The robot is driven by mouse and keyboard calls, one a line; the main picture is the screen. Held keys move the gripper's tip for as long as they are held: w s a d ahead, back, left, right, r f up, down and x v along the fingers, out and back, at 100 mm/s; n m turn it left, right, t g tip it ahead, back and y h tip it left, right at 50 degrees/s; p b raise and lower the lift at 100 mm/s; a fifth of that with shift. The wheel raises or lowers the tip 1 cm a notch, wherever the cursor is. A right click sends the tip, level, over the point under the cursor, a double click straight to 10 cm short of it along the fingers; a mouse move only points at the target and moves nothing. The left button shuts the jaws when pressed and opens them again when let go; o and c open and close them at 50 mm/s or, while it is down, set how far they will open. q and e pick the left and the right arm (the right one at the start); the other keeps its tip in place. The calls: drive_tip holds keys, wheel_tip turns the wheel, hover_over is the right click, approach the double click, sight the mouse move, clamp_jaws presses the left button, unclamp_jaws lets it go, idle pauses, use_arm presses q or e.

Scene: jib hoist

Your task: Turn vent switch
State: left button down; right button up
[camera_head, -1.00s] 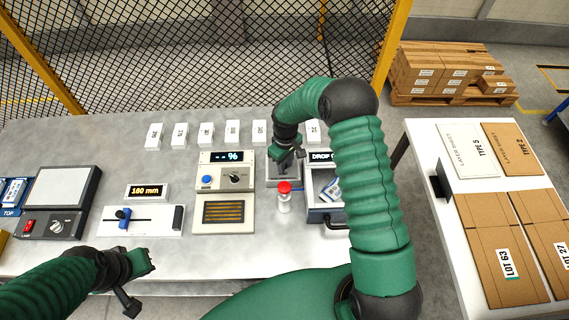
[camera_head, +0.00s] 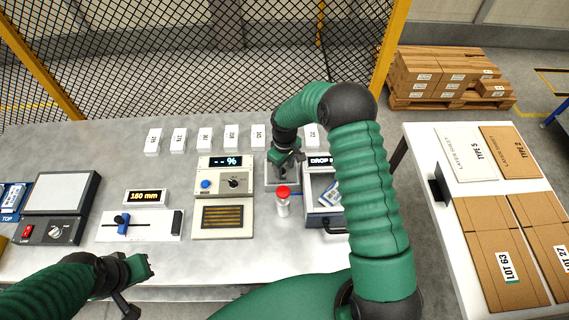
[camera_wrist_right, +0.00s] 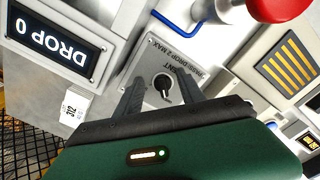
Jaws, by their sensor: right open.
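The vent switch is a round dark knob (camera_wrist_right: 163,84) with a white pointer mark, on a grey panel lettered VENT. In the head view my right gripper covers the knob, and only part of its grey panel (camera_head: 284,185) shows. My right gripper (camera_head: 288,163) is open above this panel. In the right wrist view its two fingers (camera_wrist_right: 160,90) stand apart, one on each side of the knob. I cannot tell if they touch it. My left gripper (camera_head: 139,288) is open and empty near the table's front edge.
A red-capped white bottle-like part (camera_head: 283,202) stands just in front of the vent panel. A DROP display box (camera_head: 320,162) with an open bin is to the right. A percent-display console (camera_head: 224,177) is to the left. White numbered blocks (camera_head: 231,137) line the back.

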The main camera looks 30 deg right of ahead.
sight(285, 170)
drive_tip(key=shift+w+r, duration=0.1)
drive_tip(key=shift+r, duration=0.25)
wheel_tip(285, 170, up, 16)
drive_tip(key=b, duration=0.3)
